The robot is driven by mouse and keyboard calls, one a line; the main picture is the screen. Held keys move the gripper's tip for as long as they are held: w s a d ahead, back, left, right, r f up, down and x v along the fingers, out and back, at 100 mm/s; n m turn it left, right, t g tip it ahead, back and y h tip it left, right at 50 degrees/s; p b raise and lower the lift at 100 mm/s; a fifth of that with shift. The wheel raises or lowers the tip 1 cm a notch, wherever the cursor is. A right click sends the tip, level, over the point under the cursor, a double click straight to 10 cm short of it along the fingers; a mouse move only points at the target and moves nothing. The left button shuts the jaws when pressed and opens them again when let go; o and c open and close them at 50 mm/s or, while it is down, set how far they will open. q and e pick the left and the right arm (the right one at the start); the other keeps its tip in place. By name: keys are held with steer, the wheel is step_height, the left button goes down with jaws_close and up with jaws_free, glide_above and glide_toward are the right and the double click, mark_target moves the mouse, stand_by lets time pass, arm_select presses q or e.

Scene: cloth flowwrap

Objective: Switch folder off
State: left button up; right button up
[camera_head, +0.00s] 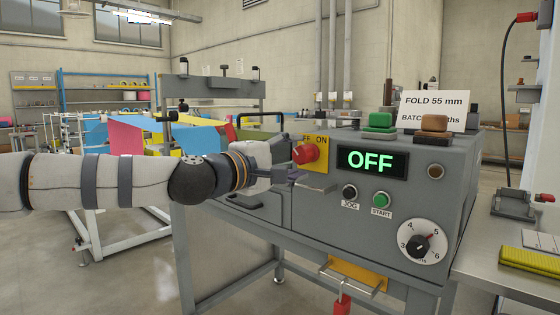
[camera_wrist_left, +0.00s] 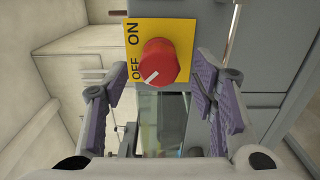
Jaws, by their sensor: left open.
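The folder's control box (camera_head: 250,208) is grey, and its display (camera_head: 371,161) shows OFF in green. A red rotary knob (camera_head: 305,154) sits on a yellow ON/OFF plate (camera_head: 318,146). In the left wrist view the knob (camera_wrist_left: 158,62) has a white pointer line aimed at the OFF mark at lower left. My left gripper (camera_head: 292,175) is open in front of the knob, its purple-padded fingers on either side of it in the left wrist view (camera_wrist_left: 160,82). Nothing is between the fingers' pads that I can see; contact with the knob does not show. My right gripper is out of view.
Beside the display are a black JOG button (camera_head: 350,192), a green START button (camera_head: 381,199) and a numbered dial (camera_head: 422,242). A sign (camera_head: 433,108) and stamp-like blocks stand on top. A side table (camera_head: 520,265) is at the right.

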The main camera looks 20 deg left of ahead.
arm_select(q)
steer(key=v, duration=1)
